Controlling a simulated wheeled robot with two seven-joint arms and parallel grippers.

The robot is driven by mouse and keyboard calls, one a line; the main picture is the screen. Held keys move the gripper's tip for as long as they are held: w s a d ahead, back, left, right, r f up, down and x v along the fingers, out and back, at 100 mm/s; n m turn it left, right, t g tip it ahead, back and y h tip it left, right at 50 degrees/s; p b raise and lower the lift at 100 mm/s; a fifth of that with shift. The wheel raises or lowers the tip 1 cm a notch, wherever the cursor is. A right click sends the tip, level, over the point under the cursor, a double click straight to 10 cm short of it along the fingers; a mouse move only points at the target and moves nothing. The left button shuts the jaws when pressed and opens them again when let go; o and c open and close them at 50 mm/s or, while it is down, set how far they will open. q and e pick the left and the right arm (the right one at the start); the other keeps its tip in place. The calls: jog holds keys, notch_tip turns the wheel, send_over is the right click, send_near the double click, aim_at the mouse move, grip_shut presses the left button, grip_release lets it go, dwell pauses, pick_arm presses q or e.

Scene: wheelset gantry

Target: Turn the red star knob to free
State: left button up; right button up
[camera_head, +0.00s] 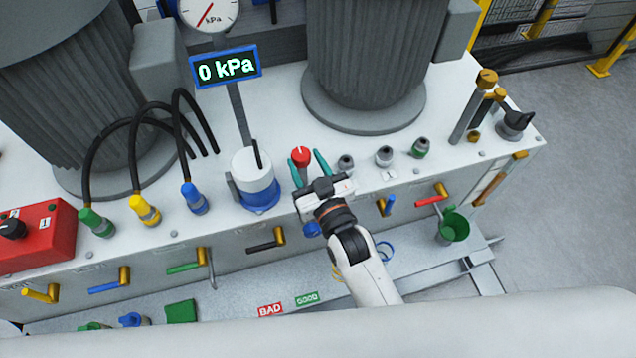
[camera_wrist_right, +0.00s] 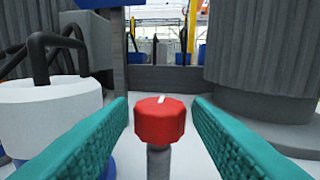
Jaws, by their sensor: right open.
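The red star knob (camera_head: 301,155) sits on a grey stem on the white bench top, right of the white-and-blue cylinder (camera_head: 253,178). In the right wrist view the knob (camera_wrist_right: 160,120) is in the middle, with a white mark on its top. My right gripper (camera_head: 308,160) is open, with its teal fingers on either side of the knob. In the right wrist view both fingers (camera_wrist_right: 160,128) stand apart from the knob, with a gap on each side. The knob's lower stem is partly out of view. My left gripper is not in view.
A display (camera_head: 225,67) reads 0 kPa behind the knob. Large ribbed grey motors (camera_head: 372,50) stand behind. Grey fittings (camera_head: 384,155) stand to the right. Blue, yellow and green hose connectors (camera_head: 145,210) stand to the left. Coloured lever handles line the front face.

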jog(key=v, duration=0.6)
jog(key=shift+s+b, duration=0.3)
jog(key=shift+b, duration=0.1)
jog(key=shift+d, duration=0.15)
jog(key=s+d+f+m+g+h, duration=0.1)
jog(key=s+d+f+g+h, duration=0.25)
jog(key=d+f+g, duration=0.35)
jog(key=s+d+m+g+h, duration=0.1)
jog(key=s+d+g+h, duration=0.1)
jog(key=s+d+g, duration=0.65)
jog(key=s+d+f, duration=0.1)
jog(key=s+f, duration=0.2)
jog(key=f, duration=1.1)
jog(key=s+f, duration=0.3)
jog(key=f, duration=1)
jog(key=s+d+f, duration=0.3)
jog(key=s+f, duration=1.2)
jog(key=shift+s+f, duration=0.2)
jog(key=shift+s, duration=0.15)
